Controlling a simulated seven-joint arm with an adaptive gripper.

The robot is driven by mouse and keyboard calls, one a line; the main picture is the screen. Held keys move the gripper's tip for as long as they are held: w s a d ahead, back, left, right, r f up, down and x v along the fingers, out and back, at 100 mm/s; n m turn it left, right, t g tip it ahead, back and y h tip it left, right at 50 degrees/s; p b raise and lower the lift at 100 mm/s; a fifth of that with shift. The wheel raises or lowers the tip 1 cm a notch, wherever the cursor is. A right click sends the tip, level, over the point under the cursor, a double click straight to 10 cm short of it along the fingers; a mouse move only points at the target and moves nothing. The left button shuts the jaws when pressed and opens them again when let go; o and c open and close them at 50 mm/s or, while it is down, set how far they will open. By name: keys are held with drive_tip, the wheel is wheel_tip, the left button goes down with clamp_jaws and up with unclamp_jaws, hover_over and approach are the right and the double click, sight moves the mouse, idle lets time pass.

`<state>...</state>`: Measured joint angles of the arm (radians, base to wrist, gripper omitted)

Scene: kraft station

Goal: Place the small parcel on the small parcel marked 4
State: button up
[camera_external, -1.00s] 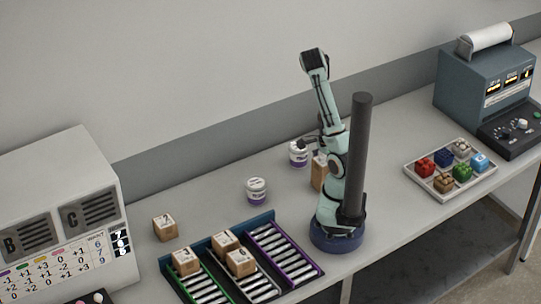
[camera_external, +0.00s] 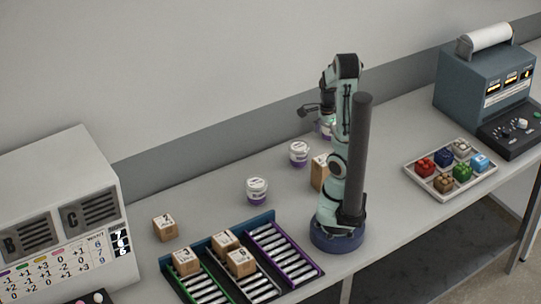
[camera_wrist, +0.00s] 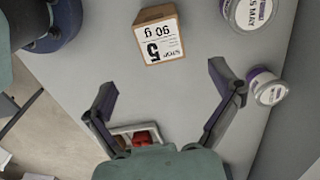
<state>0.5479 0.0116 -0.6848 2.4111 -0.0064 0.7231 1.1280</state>
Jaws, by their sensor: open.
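Several small brown parcels with white labelled tops are in the external view. One (camera_external: 165,228) stands on the table, apparently marked 2. Three sit on the roller racks: one apparently marked 3 (camera_external: 186,262), one (camera_external: 225,243) and one (camera_external: 241,262) whose numbers I cannot read surely, so I cannot tell which is marked 4. Another parcel (camera_external: 319,173) stands behind my arm; in the wrist view a parcel marked 5 (camera_wrist: 158,38) lies ahead of the fingers. My gripper (camera_wrist: 165,92) is open and empty, above the table; in the external view it is partly hidden behind my arm.
White jars with purple bands (camera_external: 257,191) (camera_external: 299,154) stand on the table, and two show at right in the wrist view (camera_wrist: 270,87). A tray of coloured blocks (camera_external: 412,180) and a printer machine (camera_external: 480,85) are at right. A scoreboard cabinet (camera_external: 60,215) is at left.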

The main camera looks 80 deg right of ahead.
drive_tip(key=shift+r, duration=0.25)
drive_tip(key=w+a+r+n+y, duration=0.15)
drive_tip(key=w+a+n, duration=0.25)
drive_tip(key=a+n, duration=0.4)
drive_tip(key=w+a+r+n, duration=0.3)
drive_tip(key=w+a+n, duration=0.1)
drive_tip(key=a+n, duration=0.35)
drive_tip(key=s+a+r+n, duration=0.2)
drive_tip(key=a+n, duration=0.6)
drive_tip(key=n, duration=0.4)
drive_tip(key=shift+s+n+h, duration=0.35)
drive_tip(key=shift+s, duration=0.25)
